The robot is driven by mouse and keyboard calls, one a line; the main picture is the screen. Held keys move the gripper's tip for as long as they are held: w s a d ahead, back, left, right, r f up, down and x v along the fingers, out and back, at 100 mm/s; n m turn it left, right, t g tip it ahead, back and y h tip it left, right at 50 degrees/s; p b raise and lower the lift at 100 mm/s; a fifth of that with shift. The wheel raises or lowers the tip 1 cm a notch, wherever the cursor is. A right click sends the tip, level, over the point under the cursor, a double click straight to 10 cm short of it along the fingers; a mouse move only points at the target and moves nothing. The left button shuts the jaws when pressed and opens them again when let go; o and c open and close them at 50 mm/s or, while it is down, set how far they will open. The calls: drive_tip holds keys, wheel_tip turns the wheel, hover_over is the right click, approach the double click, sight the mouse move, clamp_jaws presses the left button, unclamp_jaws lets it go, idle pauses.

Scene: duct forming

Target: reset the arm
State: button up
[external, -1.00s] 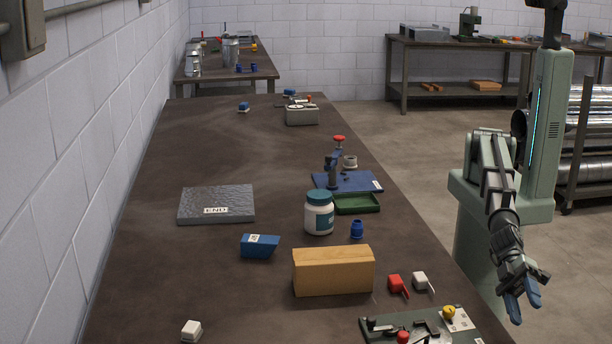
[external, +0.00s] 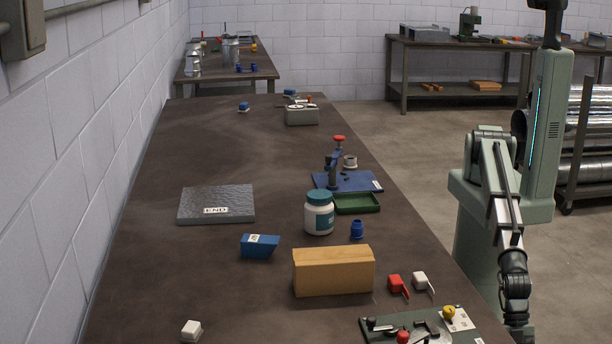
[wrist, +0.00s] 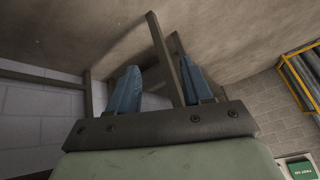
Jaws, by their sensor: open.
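My gripper (wrist: 160,88) shows in the wrist view with its two blue fingers spread apart and nothing between them. In the external view my arm hangs down beside the right edge of the long brown table (external: 215,290). The gripper's end there is at or below the bottom edge of the picture, so its fingers are not clearly seen. In the wrist view, table legs and a wall stand beyond the fingers.
Near the table's right edge lie a wooden block (external: 333,271), a red piece (external: 397,284), a white piece (external: 421,281) and a fixture plate (external: 420,328). A white jar (external: 319,215), a blue block (external: 259,246) and a grey END plate (external: 216,203) are farther in. Open floor lies right of the table.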

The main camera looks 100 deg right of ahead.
drive_tip(key=w+d+f+h, duration=0.4)
drive_tip(key=d+f, duration=0.1)
drive_tip(key=d, duration=1.1)
drive_tip(key=w+d+f+m+g+h, duration=0.1)
drive_tip(key=w+d+f+h, duration=0.35)
drive_tip(key=d, duration=1.15)
drive_tip(key=w+d+f+h, duration=0.4)
drive_tip(key=d+f, duration=0.2)
drive_tip(key=d, duration=1)
drive_tip(key=s+d+f+m+g+y, duration=0.1)
drive_tip(key=s+d+f+m+g, duration=0.15)
drive_tip(key=d, duration=0.55)
drive_tip(key=s+d+f+m+g+y, duration=0.1)
drive_tip(key=s+d+f+m+g, duration=0.2)
drive_tip(key=d, duration=0.5)
drive_tip(key=s+d+f+m+y, duration=0.2)
drive_tip(key=s+d+m, duration=0.1)
drive_tip(key=s+d, duration=0.2)
drive_tip(key=s+d+f+m+g+y, duration=0.1)
drive_tip(key=s+d+f+m+y, duration=0.1)
drive_tip(key=s, duration=0.4)
drive_tip(key=shift+d+m, duration=0.45)
drive_tip(key=shift+d, duration=0.95)
drive_tip(key=shift+s+g, duration=0.1)
drive_tip(key=shift+g, duration=0.15)
